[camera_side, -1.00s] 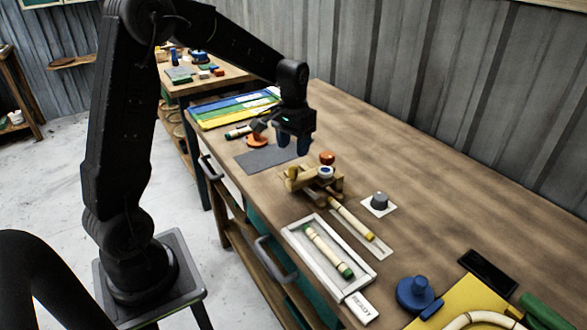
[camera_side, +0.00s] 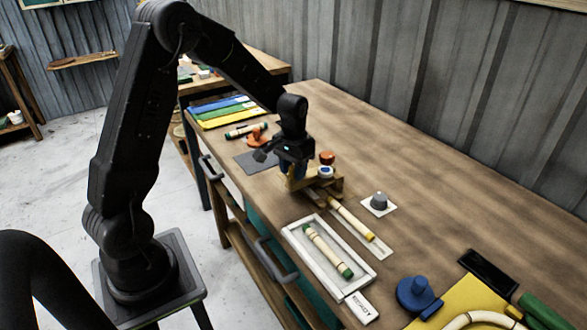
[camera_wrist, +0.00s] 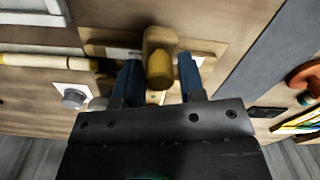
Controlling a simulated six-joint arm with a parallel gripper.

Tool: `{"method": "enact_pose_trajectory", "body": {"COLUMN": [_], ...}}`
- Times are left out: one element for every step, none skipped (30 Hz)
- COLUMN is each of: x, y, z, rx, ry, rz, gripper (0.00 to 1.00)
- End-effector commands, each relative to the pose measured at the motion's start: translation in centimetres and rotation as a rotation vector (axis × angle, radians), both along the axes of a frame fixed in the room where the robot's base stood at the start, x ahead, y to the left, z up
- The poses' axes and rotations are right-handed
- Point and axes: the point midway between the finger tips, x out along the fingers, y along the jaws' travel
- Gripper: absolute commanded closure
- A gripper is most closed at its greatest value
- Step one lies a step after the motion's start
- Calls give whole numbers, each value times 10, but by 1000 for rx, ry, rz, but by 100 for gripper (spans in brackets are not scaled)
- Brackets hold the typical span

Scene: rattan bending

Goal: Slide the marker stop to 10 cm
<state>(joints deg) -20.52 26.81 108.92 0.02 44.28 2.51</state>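A wooden fixture (camera_side: 335,187) stands mid-bench, and it also shows in the wrist view (camera_wrist: 205,48). A block on it carries a yellow-brown rounded peg (camera_wrist: 160,72), which I take for the marker stop. My gripper (camera_side: 293,172) is low over the fixture's near left side. In the wrist view its two blue fingers (camera_wrist: 159,70) are apart, one each side of the peg, with small gaps visible. In the side view the gripper hides most of the peg. A scale or 10 cm mark is not legible.
A pale rod with a yellow end (camera_side: 352,217) extends from the fixture. A grey knob on a white plate (camera_side: 379,203) is at its right. A white tray (camera_side: 296,249) holds another rod. An orange clamp-like piece (camera_side: 256,134) is behind left. The bench's right rear is clear.

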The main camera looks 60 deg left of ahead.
Motion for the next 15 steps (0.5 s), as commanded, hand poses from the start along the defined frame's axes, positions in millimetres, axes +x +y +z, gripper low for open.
{"method": "enact_pose_trajectory", "body": {"x": [0, 0, 0, 0, 0, 0, 0, 0, 0, 0, 0, 0, 0, 0, 0], "y": [0, 0, 0, 0, 0, 0, 0, 0, 0, 0, 0, 0, 0, 0, 0], "z": [0, 0, 0, 0, 0, 0, 0, 0, 0, 0, 0, 0, 0, 0, 1], "rx": [0, 0, 0, 0, 0, 0, 0, 0, 0, 0, 0, 0, 0, 0, 0], "ry": [0, -1, 0, -1, -1, -1, -1, -1, -1, -1, -1, -1, -1, -1, -1], "rz": [0, 0, 0, 0, 0, 0, 0, 0, 0, 0, 0, 0, 0, 0, 0], "gripper": [68, 71, 75, 78, 81, 85, 87, 90, 94, 97, 100, 100, 100, 100, 100]}}
